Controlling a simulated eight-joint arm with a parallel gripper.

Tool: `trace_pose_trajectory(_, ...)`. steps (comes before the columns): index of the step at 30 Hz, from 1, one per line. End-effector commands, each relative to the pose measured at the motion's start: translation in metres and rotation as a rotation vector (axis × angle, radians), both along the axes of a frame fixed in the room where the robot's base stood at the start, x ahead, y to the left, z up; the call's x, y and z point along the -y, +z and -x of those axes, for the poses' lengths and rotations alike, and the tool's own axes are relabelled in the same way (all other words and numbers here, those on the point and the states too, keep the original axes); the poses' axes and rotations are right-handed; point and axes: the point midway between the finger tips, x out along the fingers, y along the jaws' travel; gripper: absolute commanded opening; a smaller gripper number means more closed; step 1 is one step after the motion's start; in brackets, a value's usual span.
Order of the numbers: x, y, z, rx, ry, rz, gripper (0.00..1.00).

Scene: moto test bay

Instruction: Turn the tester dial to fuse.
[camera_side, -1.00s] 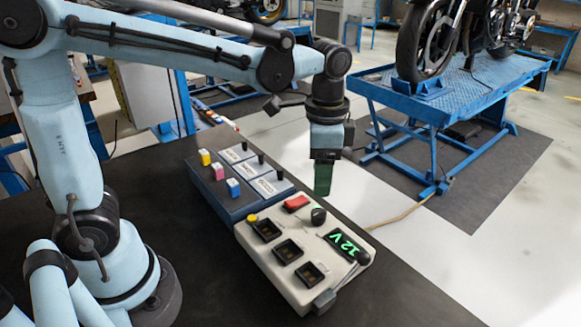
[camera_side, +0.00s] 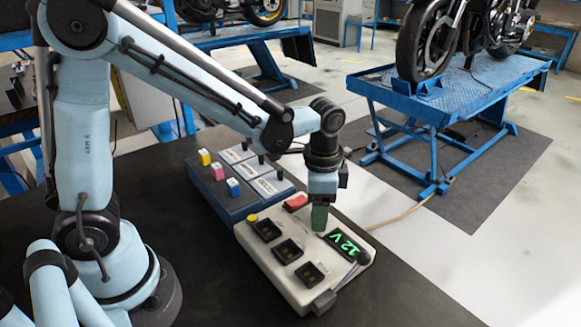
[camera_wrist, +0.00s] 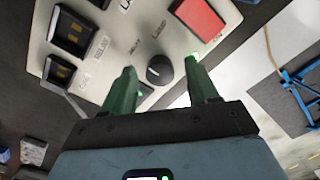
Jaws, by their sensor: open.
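The tester is a pale box (camera_side: 276,298) on the dark bench, with a green "12 V" display (camera_side: 347,246). Its dial is a round black knob (camera_wrist: 159,70) in the wrist view, with small labels around it, some reading like "RELAY" and "LAMP". I cannot tell which label it points at. My gripper (camera_side: 319,222) is low over the tester and hides the dial in the side view. In the wrist view my gripper (camera_wrist: 160,67) is open, one green finger on each side of the knob. I cannot tell if they touch it.
Black sockets (camera_side: 286,251) line the tester's near side. A blue box (camera_side: 222,203) with coloured blocks adjoins it. Bare bench lies in front.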

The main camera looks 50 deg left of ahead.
Motion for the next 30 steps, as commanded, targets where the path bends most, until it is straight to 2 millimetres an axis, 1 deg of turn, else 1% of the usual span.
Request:
trace_pose_trajectory(2,0.0,0.0001,0.0,0.0,0.0,0.0,0.57)
trace_pose_trajectory(12,0.0,0.0003,0.0,0.0,0.0,0.0,0.05)
trace_pose_trajectory(13,0.0,0.0003,0.0,0.0,0.0,0.0,0.03)
trace_pose_trajectory(22,0.0001,0.0004,-0.0001,0.0,0.043,-0.001,0.03)
trace_pose_trajectory(26,0.0001,0.0005,-0.0001,0.0,0.109,-0.001,0.03)
trace_pose_trajectory(30,0.0002,0.0005,-0.0002,0.001,0.211,-0.001,0.03)
